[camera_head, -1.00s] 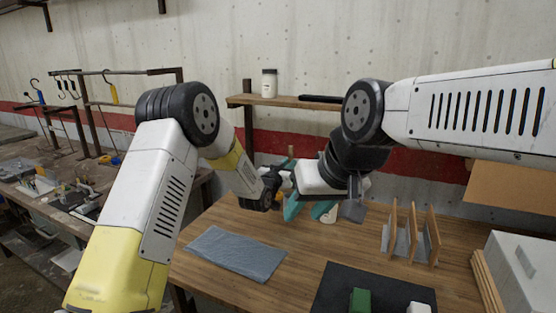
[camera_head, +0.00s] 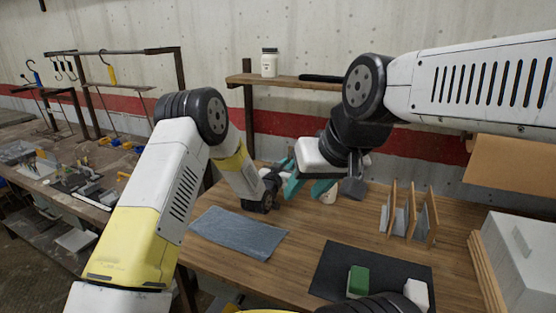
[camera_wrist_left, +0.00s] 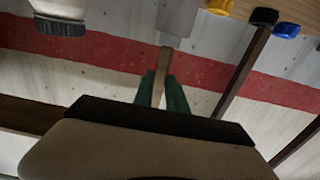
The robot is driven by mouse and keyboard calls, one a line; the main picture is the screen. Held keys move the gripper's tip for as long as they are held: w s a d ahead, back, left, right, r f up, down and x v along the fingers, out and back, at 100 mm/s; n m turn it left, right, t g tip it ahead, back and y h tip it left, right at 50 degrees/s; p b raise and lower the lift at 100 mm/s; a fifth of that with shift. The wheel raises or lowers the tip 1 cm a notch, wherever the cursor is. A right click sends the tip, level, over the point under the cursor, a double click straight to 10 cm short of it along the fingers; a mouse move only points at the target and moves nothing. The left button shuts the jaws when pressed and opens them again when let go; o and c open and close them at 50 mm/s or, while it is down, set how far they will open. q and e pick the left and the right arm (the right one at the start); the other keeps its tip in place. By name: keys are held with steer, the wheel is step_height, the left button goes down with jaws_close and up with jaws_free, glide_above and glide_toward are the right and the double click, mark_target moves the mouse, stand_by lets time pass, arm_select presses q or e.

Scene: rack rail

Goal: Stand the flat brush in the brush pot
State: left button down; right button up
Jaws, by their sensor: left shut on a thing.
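In the left wrist view my left gripper (camera_wrist_left: 161,88) is shut with its green fingers on the wooden handle of the flat brush (camera_wrist_left: 166,58). The brush's flat grey part (camera_wrist_left: 177,18) points away at the top edge.
A blue-grey cloth (camera_head: 238,233) lies left on the wooden table. A black mat (camera_head: 335,268) holds a green block (camera_head: 358,280) and a white block (camera_head: 417,293). A slatted rack (camera_head: 432,225) and a pale box (camera_head: 515,250) stand right. A wall shelf (camera_head: 290,82) holds a white jar (camera_head: 269,62).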

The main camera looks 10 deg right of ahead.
arm_select(q)
steer(key=shift+f, duration=0.3)
steer(key=c, duration=1.3)
jaws_free()
steer(key=shift+o, duration=0.2)
steer(key=v, duration=0.7)
steer(key=shift+s+a, duration=0.25)
steer(key=shift+s, duration=0.1)
